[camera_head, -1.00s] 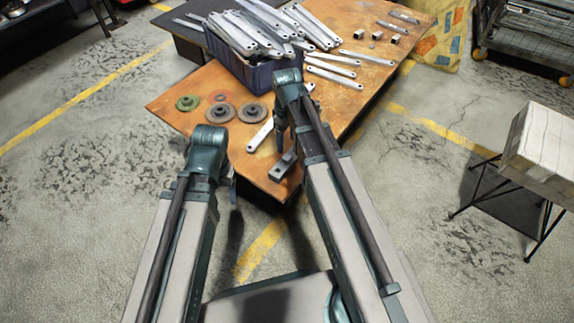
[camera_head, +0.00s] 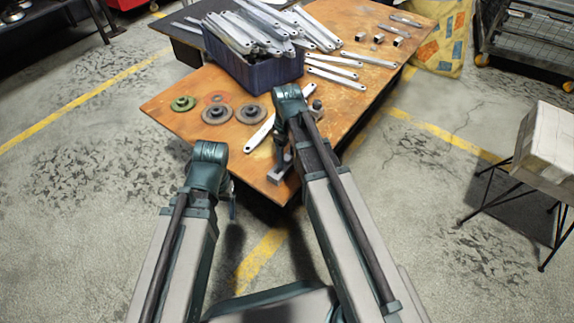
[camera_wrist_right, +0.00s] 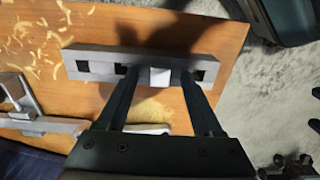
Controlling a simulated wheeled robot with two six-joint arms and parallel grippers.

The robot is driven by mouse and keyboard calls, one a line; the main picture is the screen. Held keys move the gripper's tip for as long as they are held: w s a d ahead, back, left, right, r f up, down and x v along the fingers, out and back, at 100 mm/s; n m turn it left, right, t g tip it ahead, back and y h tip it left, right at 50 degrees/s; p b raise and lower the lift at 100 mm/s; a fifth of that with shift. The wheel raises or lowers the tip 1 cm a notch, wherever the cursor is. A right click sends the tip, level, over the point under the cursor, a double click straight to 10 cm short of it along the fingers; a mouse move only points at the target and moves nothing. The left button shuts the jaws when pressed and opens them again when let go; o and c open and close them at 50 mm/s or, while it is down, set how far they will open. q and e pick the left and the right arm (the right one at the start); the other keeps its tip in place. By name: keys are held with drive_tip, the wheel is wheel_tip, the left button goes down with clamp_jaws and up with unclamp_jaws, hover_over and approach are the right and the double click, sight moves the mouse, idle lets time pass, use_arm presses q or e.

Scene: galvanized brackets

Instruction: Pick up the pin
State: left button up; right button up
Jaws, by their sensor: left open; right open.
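A flat grey metal bar (camera_wrist_right: 105,64) with dark square holes lies near the table edge in the right wrist view. A lighter square block (camera_wrist_right: 159,76) sits at its middle; it may be the pin, but I cannot tell for sure. My right gripper (camera_wrist_right: 161,84) is open, its fingers on either side of this block, apparently holding nothing. In the head view the bar (camera_head: 281,173) is partly hidden by my right arm, and my right gripper is mostly hidden. My left gripper (camera_head: 233,207) is in front of the table, apart from it; its fingers are barely visible.
The wooden table (camera_head: 190,98) holds a dark blue crate (camera_head: 260,76) of metal strips, round discs (camera_head: 217,113), a loose strip (camera_head: 262,132) and small metal blocks (camera_head: 378,38). A white box on a wire stand (camera_head: 545,145) is at the right.

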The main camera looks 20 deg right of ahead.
clamp_jaws()
idle(0.3)
drive_tip(key=shift+r, duration=0.1)
